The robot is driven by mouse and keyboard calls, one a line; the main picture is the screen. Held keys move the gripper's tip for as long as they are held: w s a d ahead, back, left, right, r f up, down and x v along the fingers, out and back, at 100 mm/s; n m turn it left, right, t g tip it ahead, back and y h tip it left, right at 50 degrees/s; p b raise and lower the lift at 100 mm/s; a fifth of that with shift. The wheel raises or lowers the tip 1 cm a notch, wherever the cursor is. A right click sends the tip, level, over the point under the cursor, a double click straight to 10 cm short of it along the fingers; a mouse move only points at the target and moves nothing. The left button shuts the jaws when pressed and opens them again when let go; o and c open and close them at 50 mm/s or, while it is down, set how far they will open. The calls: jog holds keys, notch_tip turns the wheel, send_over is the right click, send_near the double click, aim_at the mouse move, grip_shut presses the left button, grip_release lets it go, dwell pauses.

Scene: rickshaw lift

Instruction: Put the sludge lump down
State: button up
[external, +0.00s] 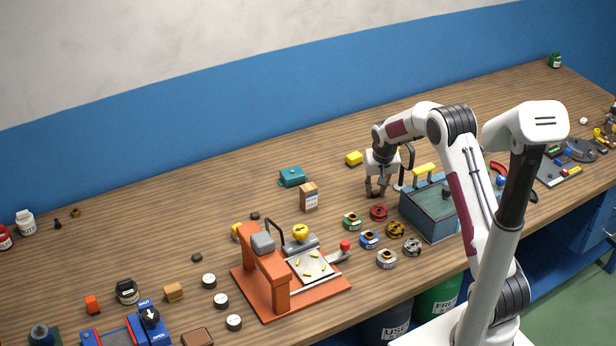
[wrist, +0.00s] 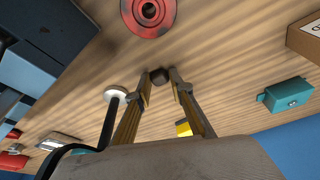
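The sludge lump (wrist: 159,75) is a small dark brown piece between my fingertips in the wrist view. My gripper (wrist: 160,77) has a finger on each side of it, and the lump fills the narrow gap. In the external view my gripper (external: 376,191) points down, low over the wooden table, behind the red ring and left of the blue-grey tank.
A red ring (external: 378,213) lies in front of my gripper, and a blue-grey tank (external: 432,208) stands to its right. A cardboard box (external: 309,197) and a teal box (external: 292,177) stand to the left. A yellow block (external: 354,158) lies behind. An orange press (external: 268,272) stands front left.

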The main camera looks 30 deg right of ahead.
aim_at(376, 193)
jog(key=shift+c, duration=0.6)
notch_tip(376, 193, up, 10)
dwell(0.5)
dwell(0.5)
